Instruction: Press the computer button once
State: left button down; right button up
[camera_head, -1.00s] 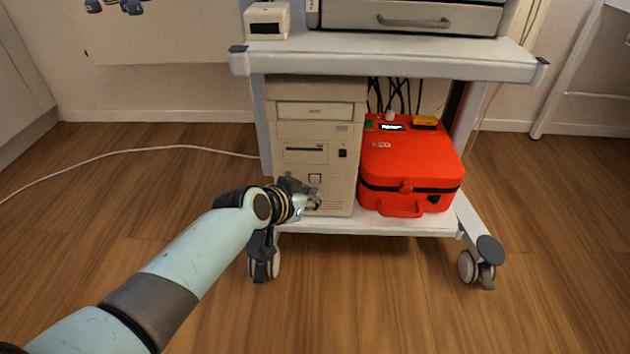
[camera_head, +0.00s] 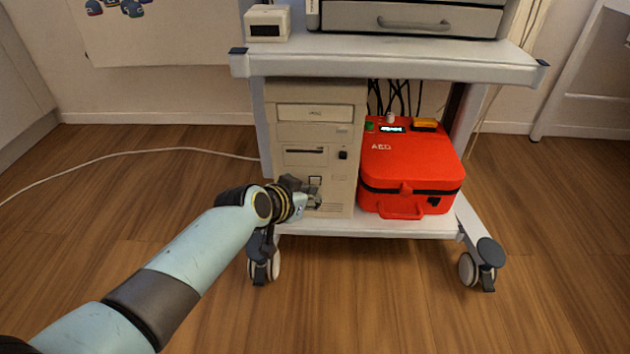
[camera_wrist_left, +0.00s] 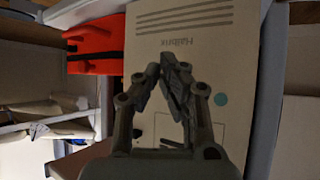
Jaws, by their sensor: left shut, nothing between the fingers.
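The beige computer tower (camera_head: 284,150) stands upright on the cart's lower shelf. On its front are a square, dark-outlined button (camera_head: 315,180) and a small black button (camera_head: 342,155) above and right of it. My left gripper (camera_head: 316,200) is shut and empty at the lower front of the tower, just below the square button. I cannot tell whether it touches the panel. In the left wrist view the shut fingers (camera_wrist_left: 168,60) point across the beige front (camera_wrist_left: 240,70) and partly cover a square outline. My right gripper is not in view.
A red AED case (camera_head: 410,160) stands on the lower shelf (camera_head: 400,226) right of the tower. The upper shelf (camera_head: 390,62) overhangs both. Cables hang behind the case. Cart wheels (camera_head: 481,266) stand on the wooden floor, which is clear in front.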

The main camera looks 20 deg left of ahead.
pick_arm(q)
jog(key=shift+w, duration=0.2)
dwell(0.5)
jog(key=shift+w+a, duration=0.1)
jog(key=shift+w, duration=0.1)
jog(key=shift+w+a, duration=0.1)
jog(key=shift+w, duration=0.25)
dwell(0.8)
jog(key=shift+s, duration=0.1)
jog(key=shift+s+d+r, duration=0.1)
jog(key=shift+s+d, duration=0.1)
jog(key=shift+s, duration=0.45)
